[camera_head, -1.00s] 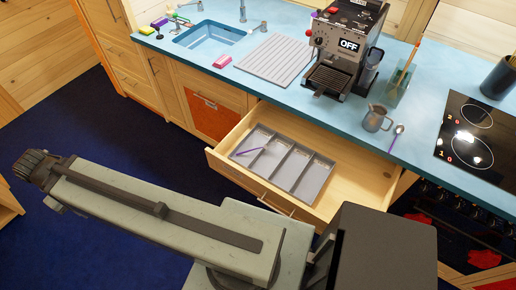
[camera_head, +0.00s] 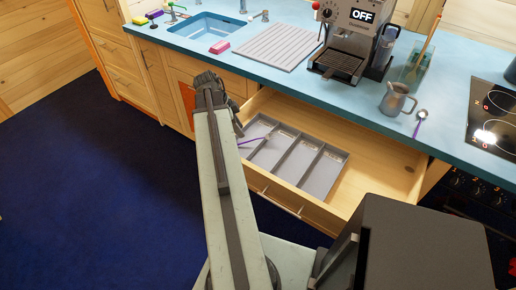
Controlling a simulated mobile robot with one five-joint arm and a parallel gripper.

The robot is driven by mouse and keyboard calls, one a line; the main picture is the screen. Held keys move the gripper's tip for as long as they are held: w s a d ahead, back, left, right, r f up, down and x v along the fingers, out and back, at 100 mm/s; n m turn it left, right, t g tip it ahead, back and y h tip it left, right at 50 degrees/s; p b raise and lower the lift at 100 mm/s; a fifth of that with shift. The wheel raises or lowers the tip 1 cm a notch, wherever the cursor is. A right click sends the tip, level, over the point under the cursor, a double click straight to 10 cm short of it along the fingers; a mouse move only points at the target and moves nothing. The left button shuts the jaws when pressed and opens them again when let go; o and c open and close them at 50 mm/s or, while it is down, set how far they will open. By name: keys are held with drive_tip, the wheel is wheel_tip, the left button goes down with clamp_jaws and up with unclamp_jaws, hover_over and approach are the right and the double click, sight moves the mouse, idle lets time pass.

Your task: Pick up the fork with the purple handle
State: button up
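A thin piece of cutlery with a purple handle (camera_head: 251,140) lies slantwise in the leftmost part of the grey cutlery tray (camera_head: 316,182). Its head is too small and partly hidden to tell for sure that it is a fork. The tray is in the open wooden drawer (camera_head: 390,172). My gripper (camera_head: 215,82), at the far end of my arm, is seen from behind, by the drawer's left front corner and left of the purple handle. It appears apart from the handle. Its fingers are hidden, so I cannot tell whether it is open.
Above the drawer, the blue counter (camera_head: 350,92) carries a coffee machine (camera_head: 350,40), a metal jug (camera_head: 397,100), a spoon (camera_head: 421,117) and a ribbed drying mat (camera_head: 277,46). A hob (camera_head: 497,115) is at the right. The dark blue floor (camera_head: 100,190) at left is clear.

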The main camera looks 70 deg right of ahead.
drive_tip(key=shift+s+d+f, duration=0.1)
drive_tip(key=shift+s+d, duration=0.05)
drive_tip(key=shift+s, duration=0.25)
drive_tip(key=shift+b+x, duration=1.1)
drive_tip(key=shift+x, duration=0.1)
drive_tip(key=b+x, duration=0.5)
drive_tip(key=shift+s+d+f, duration=0.1)
drive_tip(key=shift+d+f, duration=0.05)
drive_tip(key=shift+f, duration=0.1)
drive_tip(key=shift+r, duration=0.2)
clamp_jaws()
